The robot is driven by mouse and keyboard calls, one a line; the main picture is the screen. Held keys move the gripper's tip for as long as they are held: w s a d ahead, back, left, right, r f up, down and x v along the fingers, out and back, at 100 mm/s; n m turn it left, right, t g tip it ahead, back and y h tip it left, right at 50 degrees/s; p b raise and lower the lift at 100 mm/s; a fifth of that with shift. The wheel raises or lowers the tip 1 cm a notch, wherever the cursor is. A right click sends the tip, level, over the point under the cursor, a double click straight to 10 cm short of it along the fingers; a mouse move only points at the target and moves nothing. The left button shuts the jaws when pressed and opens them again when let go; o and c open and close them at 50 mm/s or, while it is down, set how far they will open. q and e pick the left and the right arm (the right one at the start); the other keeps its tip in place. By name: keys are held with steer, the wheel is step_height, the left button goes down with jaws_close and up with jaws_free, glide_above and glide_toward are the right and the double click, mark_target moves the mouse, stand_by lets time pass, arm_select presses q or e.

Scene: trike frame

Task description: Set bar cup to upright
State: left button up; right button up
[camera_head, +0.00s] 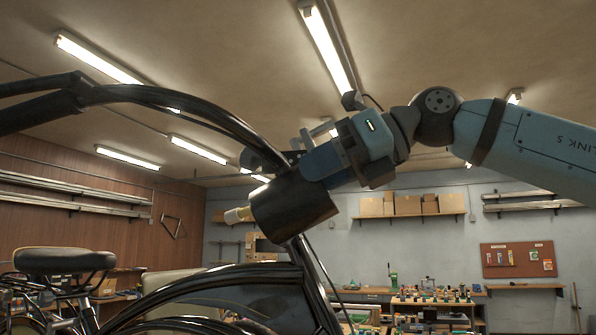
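A dark, glossy cylinder, which looks like the bar cup (292,207), sits tilted at the centre. A short pale and brass-coloured piece (239,214) sticks out on its left side. A dark tube, which looks like the upright (318,285), slopes up from the bottom to just under the cylinder; I cannot tell whether they touch. My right gripper (283,168) reaches in from the right, at the cylinder's upper side. Its fingertips are partly hidden by the cylinder, so its opening and grip are unclear. My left gripper is out of view.
Dark curved tubes (165,97) cross the upper left towards my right gripper. A curved dark frame part (210,280) fills the lower centre. A bicycle saddle (64,260) stands at lower left. Benches with small items (433,299) and a shelf of boxes (405,205) are farther back.

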mark_target(299, 177)
steer(key=shift+x, duration=1.25)
steer(key=shift+w+a+f+p, duration=0.1)
steer(key=shift+a+f+p, duration=0.1)
steer(key=shift+a+p, duration=0.15)
jaws_close()
